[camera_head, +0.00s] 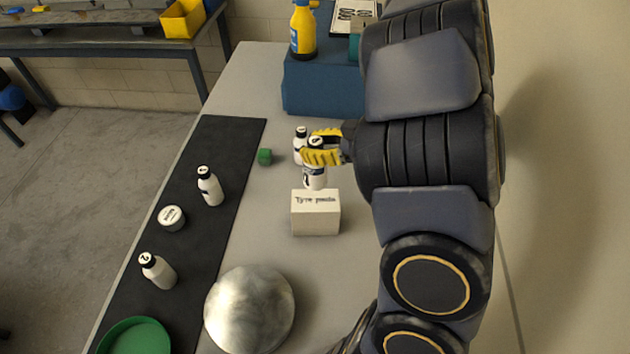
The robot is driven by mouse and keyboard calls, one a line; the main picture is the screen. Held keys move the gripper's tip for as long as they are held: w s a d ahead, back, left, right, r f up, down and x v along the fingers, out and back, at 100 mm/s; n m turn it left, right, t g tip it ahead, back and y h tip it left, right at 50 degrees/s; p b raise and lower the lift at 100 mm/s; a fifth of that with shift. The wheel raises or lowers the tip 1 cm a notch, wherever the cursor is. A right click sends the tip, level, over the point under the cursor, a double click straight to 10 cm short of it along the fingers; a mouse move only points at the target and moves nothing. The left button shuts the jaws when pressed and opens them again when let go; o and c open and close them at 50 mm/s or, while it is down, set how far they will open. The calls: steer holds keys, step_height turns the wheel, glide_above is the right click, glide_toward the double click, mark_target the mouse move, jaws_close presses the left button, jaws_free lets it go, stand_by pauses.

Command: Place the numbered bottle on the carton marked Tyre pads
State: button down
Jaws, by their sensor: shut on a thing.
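My gripper (322,150) has yellow fingers and is shut on a white bottle (316,178) with a black cap. The bottle is upright, and a dark number shows on its side, too small to read surely. The white carton (316,220) marked "Tyre pads" stands on the grey table just in front of the held bottle. The bottle's base appears at the carton's back top edge; I cannot tell if they touch. Another white bottle (299,150) with a dark cap stands behind the held one, partly hidden by the fingers.
On the black mat (215,240) stand two capped white bottles (209,188) (158,271), a round tin (171,217) and a green dish (135,338).

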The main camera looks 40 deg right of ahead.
mark_target(320, 142)
steer(key=shift+f, duration=2.95)
steer(key=shift+f, duration=0.1)
steer(key=c, duration=0.8)
jaws_free()
steer(key=shift+f, duration=0.1)
steer(key=shift+s+d+r, duration=0.15)
steer(key=shift+r, duration=0.1)
steer(key=shift+s+d+r, duration=0.15)
steer(key=shift+s+r, duration=0.2)
steer(key=shift+r, duration=1)
steer(key=shift+s+d+r, duration=0.15)
steer(key=shift+s+r, duration=0.2)
steer(key=shift+r, duration=0.95)
steer(key=shift+s+d+r, duration=0.15)
steer(key=shift+s+r, duration=0.2)
steer(key=shift+r, duration=1)
